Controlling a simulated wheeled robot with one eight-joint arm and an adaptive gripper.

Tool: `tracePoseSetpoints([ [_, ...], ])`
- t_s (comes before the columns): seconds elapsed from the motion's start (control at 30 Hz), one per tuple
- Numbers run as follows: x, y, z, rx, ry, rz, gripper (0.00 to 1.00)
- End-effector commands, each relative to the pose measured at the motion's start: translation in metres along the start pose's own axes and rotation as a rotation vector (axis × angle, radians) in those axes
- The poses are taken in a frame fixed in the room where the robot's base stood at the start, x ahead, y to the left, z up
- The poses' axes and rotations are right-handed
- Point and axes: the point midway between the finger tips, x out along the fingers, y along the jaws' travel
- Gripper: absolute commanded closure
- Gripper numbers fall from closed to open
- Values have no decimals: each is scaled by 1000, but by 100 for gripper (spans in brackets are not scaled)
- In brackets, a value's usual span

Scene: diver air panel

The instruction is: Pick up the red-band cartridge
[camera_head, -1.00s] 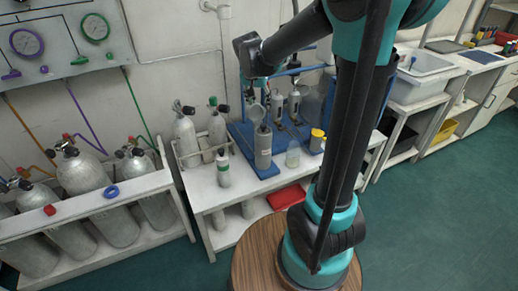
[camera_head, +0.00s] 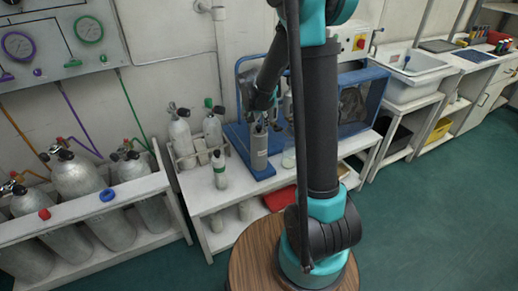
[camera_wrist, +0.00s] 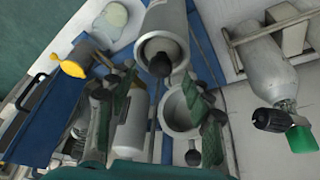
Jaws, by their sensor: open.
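No red band can be made out on any cylinder, so I cannot tell which one is the red-band cartridge. My gripper (camera_wrist: 162,115) is open, its two green-padded fingers spread in the wrist view. A pale cylinder (camera_wrist: 133,128) shows between the fingers, partly hidden; I cannot tell whether it touches them. In the head view my gripper (camera_head: 261,117) is low over the blue rack (camera_head: 238,140), close above a grey cylinder (camera_head: 258,150). In the wrist view an open-ended grey cylinder (camera_wrist: 163,42) and a second open cup (camera_wrist: 180,108) are close by.
A green-banded bottle (camera_head: 220,170) stands on the white bench (camera_head: 205,200). Small tanks (camera_head: 181,135) stand in a holder to the left. A yellow-topped item (camera_wrist: 74,68) and a clear jar (camera_wrist: 112,17) are near the rack. A red tray (camera_head: 279,199) lies in front.

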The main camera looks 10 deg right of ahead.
Motion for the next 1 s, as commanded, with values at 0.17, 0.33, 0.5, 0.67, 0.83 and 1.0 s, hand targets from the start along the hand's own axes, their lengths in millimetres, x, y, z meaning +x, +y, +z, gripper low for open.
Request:
tracePoseSetpoints([
  [0.17, 20, 0, 0, 0, 0, 0, 49],
  [0.33, 26, 0, 0, -1, 0, 0, 49],
  [0.5, 26, 0, 1, -1, 0, 0, 49],
  [0.67, 25, 0, 1, 0, 0, 0, 69],
  [0.83, 25, 0, 1, 0, 0, 0, 90],
  [1.0, 25, 0, 1, 0, 0, 0, 100],
])
